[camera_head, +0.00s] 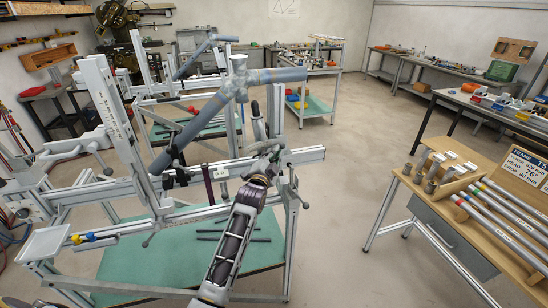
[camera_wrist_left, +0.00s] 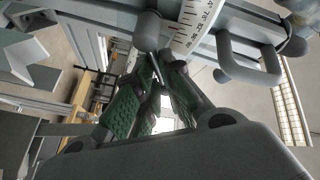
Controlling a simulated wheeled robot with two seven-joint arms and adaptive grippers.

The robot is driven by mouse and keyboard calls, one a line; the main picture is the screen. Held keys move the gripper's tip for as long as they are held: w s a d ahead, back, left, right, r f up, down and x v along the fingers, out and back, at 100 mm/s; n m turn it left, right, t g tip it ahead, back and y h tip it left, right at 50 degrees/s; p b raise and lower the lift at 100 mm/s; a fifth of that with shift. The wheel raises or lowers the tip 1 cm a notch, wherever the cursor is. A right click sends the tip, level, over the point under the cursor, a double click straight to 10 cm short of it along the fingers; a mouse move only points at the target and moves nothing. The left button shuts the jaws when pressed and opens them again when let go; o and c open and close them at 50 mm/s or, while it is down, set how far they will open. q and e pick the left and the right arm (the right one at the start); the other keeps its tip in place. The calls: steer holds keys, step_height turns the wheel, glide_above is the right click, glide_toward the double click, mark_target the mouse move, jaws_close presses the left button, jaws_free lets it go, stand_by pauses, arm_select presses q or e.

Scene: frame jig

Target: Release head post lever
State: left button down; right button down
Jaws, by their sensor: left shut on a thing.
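My left gripper (camera_head: 266,152) reaches up from the bottom middle to the jig's horizontal beam (camera_head: 305,155), under the grey-blue bike frame (camera_head: 190,128). In the left wrist view its green-padded fingers (camera_wrist_left: 152,98) are closed around a thin grey lever (camera_wrist_left: 156,72). The lever lies between the pads, so much of it is hidden. A dark rounded knob (camera_wrist_left: 148,30) is just beyond the fingertips, beside a white angle scale (camera_wrist_left: 190,22). In the head view the gripper covers the lever. My right gripper is in neither view.
A tilted aluminium post (camera_head: 118,125) stands left of the gripper. A grey U-shaped handle (camera_wrist_left: 262,62) is close on the right in the wrist view. A wooden bench with tubes (camera_head: 500,222) stands at right, with clear floor (camera_head: 345,180) between.

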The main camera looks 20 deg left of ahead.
arm_select(q)
steer(key=shift+s+a+r+n+t+y+b, duration=0.1)
steer(key=shift+a+r+n+t+y+b, duration=0.2)
steer(key=shift+n+t+b, duration=0.45)
steer(key=shift+s+a+r+n+t+y+b, duration=0.1)
steer(key=shift+a+r+n+t+y+b, duration=0.3)
steer(key=shift+n, duration=0.55)
steer(key=shift+s+d+r+n, duration=0.1)
steer(key=shift+d+r+n, duration=0.05)
steer(key=shift+n, duration=0.15)
steer(key=shift+r, duration=0.1)
steer(key=c, duration=1.6)
jaws_free()
steer(key=shift+o, duration=0.3)
steer(key=shift+f, duration=0.3)
steer(key=shift+f, duration=0.1)
steer(key=v, duration=1.1)
steer(key=shift+s, duration=0.35)
